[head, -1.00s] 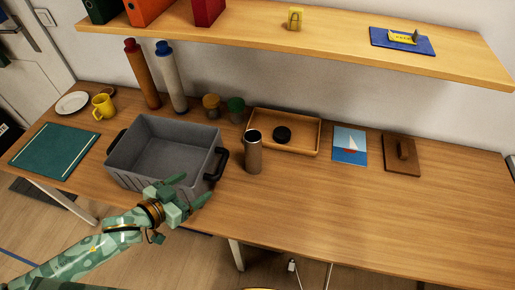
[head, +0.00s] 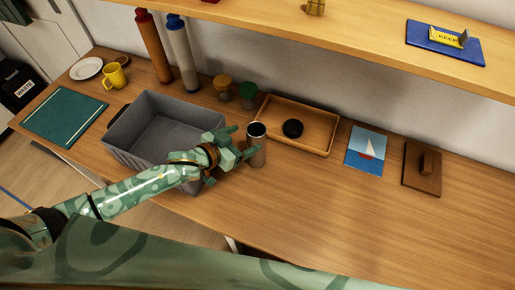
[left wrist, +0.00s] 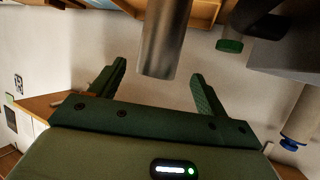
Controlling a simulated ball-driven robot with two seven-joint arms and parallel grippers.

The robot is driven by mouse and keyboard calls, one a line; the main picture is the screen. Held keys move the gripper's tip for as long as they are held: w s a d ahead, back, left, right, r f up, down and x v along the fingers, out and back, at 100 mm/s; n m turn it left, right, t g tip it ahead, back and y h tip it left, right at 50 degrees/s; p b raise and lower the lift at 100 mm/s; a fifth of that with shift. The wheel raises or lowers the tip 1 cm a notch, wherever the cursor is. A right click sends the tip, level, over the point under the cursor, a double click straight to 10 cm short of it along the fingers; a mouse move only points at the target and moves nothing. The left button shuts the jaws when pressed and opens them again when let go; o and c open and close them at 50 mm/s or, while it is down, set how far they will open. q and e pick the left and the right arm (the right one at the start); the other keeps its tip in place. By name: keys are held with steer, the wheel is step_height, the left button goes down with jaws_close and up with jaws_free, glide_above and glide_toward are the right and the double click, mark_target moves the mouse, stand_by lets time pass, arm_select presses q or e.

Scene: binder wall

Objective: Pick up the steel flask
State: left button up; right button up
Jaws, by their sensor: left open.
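The steel flask (head: 258,157), a grey metal cylinder with a dark top, stands upright on the wooden table in front of the bamboo tray. My left gripper (head: 241,144) is open, right beside the flask on its left, with its fingers pointing toward it. In the left wrist view, the flask (left wrist: 163,40) shows between the two spread fingers of the left gripper (left wrist: 159,73). The fingers are not closed on it, and I cannot tell whether one touches it. My right gripper is not in view.
A grey crate (head: 125,153) sits under and left of my left arm. A wooden tray (head: 303,146) with a black disc (head: 293,128) lies just behind the flask. Two jars (head: 248,97) (head: 222,90) stand behind. A shelf (head: 350,40) overhangs the back. The front right table is clear.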

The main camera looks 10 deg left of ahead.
mark_target(250, 137)
arm_select(q)
steer(key=b+x, duration=0.1)
steer(key=x, duration=0.5)
steer(key=shift+w+d+f, duration=0.1)
steer(key=shift+d, duration=0.15)
steer(key=c, duration=1.6)
steer(key=shift+c, duration=0.2)
